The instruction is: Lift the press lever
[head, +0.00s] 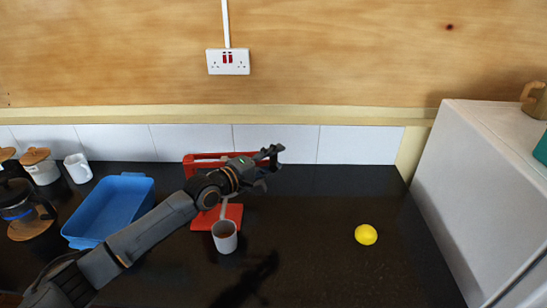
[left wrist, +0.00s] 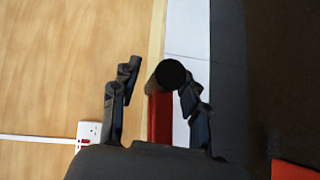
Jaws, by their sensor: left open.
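The red press (head: 192,166) stands on the dark counter near the back wall, partly hidden behind my left arm. My left gripper (head: 270,165) is open, level with the upper part of the press and at its right end. In the left wrist view, the round black end (left wrist: 171,75) of a red bar (left wrist: 160,117), apparently the lever, shows between the open fingers (left wrist: 158,82). It lies closer to the right-hand finger; I cannot tell whether they touch. My right gripper is not in view.
A grey cup (head: 224,240) stands at the front of the red press base (head: 233,214). A blue tray (head: 105,210), a white mug (head: 77,168) and a glass coffee pot (head: 22,208) are left.

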